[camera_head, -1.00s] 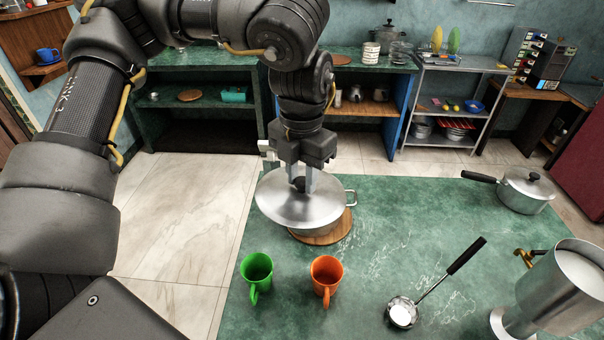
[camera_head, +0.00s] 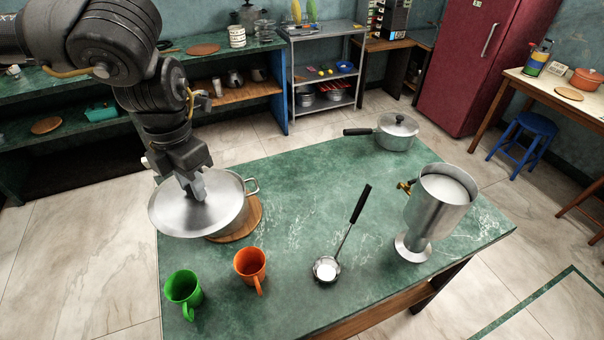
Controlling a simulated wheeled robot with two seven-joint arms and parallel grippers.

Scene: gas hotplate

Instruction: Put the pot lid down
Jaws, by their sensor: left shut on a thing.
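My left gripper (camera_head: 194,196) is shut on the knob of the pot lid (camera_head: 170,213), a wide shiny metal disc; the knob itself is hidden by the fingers. The lid is tilted and held over the left side of the metal pot (camera_head: 236,216), overhanging it on the left. Whether the lid touches the pot's rim I cannot tell. The pot has a loop handle at its right and stands on a round wooden board (camera_head: 246,226) on the green table. My right gripper is not in view.
On the green marble table (camera_head: 310,175) stand a green mug (camera_head: 181,289), an orange mug (camera_head: 250,266), a ladle (camera_head: 327,269), a metal dispenser (camera_head: 433,211) and a lidded saucepan (camera_head: 395,136). The table is clear between pot and saucepan.

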